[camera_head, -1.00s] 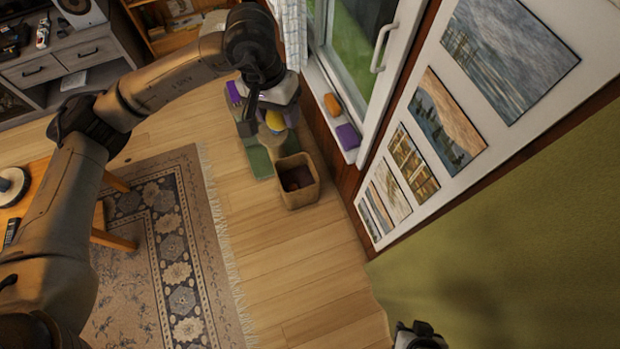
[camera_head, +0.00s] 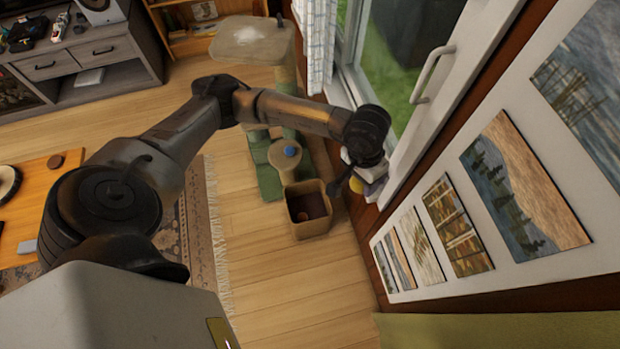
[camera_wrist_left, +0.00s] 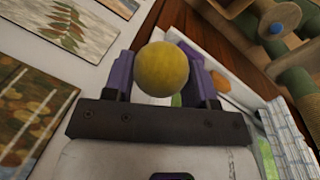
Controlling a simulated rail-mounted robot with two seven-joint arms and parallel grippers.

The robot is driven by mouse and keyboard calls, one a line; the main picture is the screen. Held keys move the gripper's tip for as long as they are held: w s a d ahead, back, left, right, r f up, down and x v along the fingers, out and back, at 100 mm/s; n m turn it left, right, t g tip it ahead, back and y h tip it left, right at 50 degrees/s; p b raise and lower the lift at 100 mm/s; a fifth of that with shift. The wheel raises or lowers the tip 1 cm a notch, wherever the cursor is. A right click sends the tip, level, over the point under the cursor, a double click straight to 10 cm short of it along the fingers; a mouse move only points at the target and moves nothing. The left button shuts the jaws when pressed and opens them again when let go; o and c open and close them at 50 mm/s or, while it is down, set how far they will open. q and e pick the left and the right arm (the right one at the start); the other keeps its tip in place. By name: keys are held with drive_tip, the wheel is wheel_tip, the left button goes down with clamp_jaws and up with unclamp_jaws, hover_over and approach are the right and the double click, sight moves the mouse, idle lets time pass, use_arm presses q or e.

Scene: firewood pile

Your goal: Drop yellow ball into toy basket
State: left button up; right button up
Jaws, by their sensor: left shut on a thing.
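The yellow ball (camera_wrist_left: 161,69) sits between the two purple fingers of my left gripper (camera_wrist_left: 160,76), which is shut on it. The toy basket (camera_head: 312,229) is a square, tan, open-topped box on the wooden floor, to the left of the gripper. A small reddish thing (camera_head: 302,217) lies inside it. The gripper is beside the basket in the picture, not over its opening. My right gripper is not in view.
A cat tree with green base (camera_head: 268,181) and a blue ball (camera_head: 290,151) stands behind the basket. The window sill and framed pictures (camera_head: 457,225) line the right wall. A patterned rug (camera_head: 192,215) lies left; the floor before the basket is clear.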

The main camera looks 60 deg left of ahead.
use_arm(q)
drive_tip(key=s+a+f+n+b, duration=0.25)
drive_tip(key=a+f+b, duration=0.2)
drive_tip(key=f, duration=0.75)
drive_tip(key=s+a+f+n+b, duration=0.2)
drive_tip(key=s+a+f+b, duration=0.3)
drive_tip(key=f, duration=0.8)
drive_tip(key=s+a+f+n+b, duration=0.25)
drive_tip(key=f+b, duration=0.35)
drive_tip(key=f, duration=0.6)
drive_tip(key=w+a+f+n+t+y+b, duration=0.1)
drive_tip(key=w+a+f+n, duration=0.25)
drive_tip(key=a+f, duration=0.2)
drive_tip(key=w+a+f+n+t+b, duration=0.1)
drive_tip(key=w+a+f+n+b, duration=0.15)
drive_tip(key=a+f+n, duration=0.35)
drive_tip(key=shift+m+y, duration=0.3)
drive_tip(key=shift+m, duration=0.25)
drive_tip(key=f+b, duration=0.2)
drive_tip(key=b, duration=0.1)
drive_tip(key=w+f+b, duration=0.1)
drive_tip(key=f, duration=0.1)
drive_tip(key=shift+a, duration=0.35)
drive_tip(key=shift+w, duration=0.1)
drive_tip(key=o, duration=1)
